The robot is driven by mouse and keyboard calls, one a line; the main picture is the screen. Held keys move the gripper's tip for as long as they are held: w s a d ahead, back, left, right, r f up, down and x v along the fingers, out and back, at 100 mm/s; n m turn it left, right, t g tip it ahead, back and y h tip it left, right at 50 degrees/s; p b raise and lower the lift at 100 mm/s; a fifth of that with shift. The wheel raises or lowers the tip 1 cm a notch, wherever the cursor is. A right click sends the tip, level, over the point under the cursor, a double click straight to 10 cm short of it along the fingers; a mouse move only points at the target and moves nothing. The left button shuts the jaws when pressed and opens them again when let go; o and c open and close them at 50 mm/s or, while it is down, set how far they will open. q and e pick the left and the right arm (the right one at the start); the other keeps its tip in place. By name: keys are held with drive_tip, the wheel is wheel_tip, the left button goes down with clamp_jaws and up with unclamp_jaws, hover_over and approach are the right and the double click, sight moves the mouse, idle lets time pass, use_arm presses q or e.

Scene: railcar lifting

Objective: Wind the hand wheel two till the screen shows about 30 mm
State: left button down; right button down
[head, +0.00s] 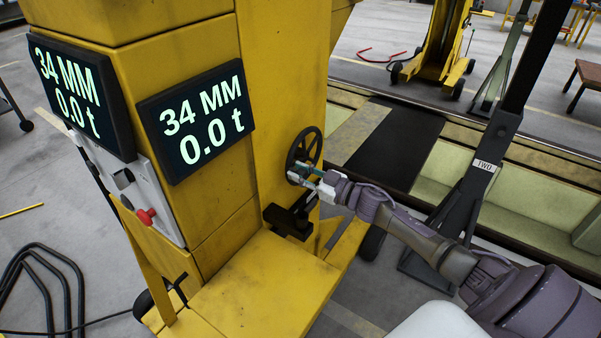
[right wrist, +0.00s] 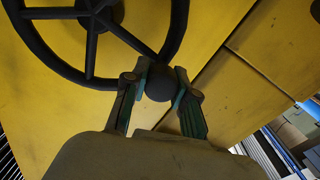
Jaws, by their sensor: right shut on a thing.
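The black spoked hand wheel (head: 304,148) is on the side of the yellow lifting jack column (head: 275,100). It also shows in the right wrist view (right wrist: 92,45), upper left, with a round black knob (right wrist: 159,83) on its rim. My right gripper (head: 304,174) is at the lower part of the wheel. In the right wrist view its two fingers (right wrist: 160,85) are shut on the knob, one on each side. The screen (head: 198,122) on the column reads 34 MM and 0.0 t. A second screen (head: 75,95) around the corner reads the same. My left gripper is not in view.
A grey control panel with a red knob (head: 147,216) is below the left screen. A dark stand labelled TWO (head: 484,165) rises behind my right arm. A yellow ledge (head: 255,290) juts out below the wheel.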

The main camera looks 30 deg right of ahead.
sight(291, 183)
drive_tip(key=shift+f, duration=0.15)
drive_tip(key=f+n+b, duration=0.2)
drive_tip(key=shift+a+b, duration=0.1)
drive_tip(key=shift+b, duration=0.2)
drive_tip(key=f+n+b, duration=0.1)
drive_tip(key=n+b, duration=0.1)
drive_tip(key=f+n+b, duration=0.1)
drive_tip(key=n, duration=0.1)
drive_tip(key=f+n+b, duration=0.1)
drive_tip(key=f+b, duration=0.1)
drive_tip(key=shift+w+d+n+b, duration=0.15)
drive_tip(key=shift+d+n+b, duration=0.2)
drive_tip(key=shift+d+n, duration=0.05)
drive_tip(key=shift+w+d+f+n+b, duration=0.25)
drive_tip(key=shift+d+f+n+b, duration=0.4)
drive_tip(key=shift+n+b, duration=0.8)
drive_tip(key=shift+w+d+f+n+b, duration=0.3)
drive_tip(key=shift+d+f+n+b, duration=0.35)
drive_tip(key=shift+n+b, duration=0.85)
drive_tip(key=shift+w+d+f+n+b, duration=0.25)
drive_tip(key=shift+d+f+n+b, duration=0.4)
drive_tip(key=shift+n+b, duration=0.8)
drive_tip(key=shift+d+r+m+b, duration=0.1)
drive_tip(key=shift+m+b, duration=0.2)
drive_tip(key=c, duration=0.9)
unclamp_jaws()
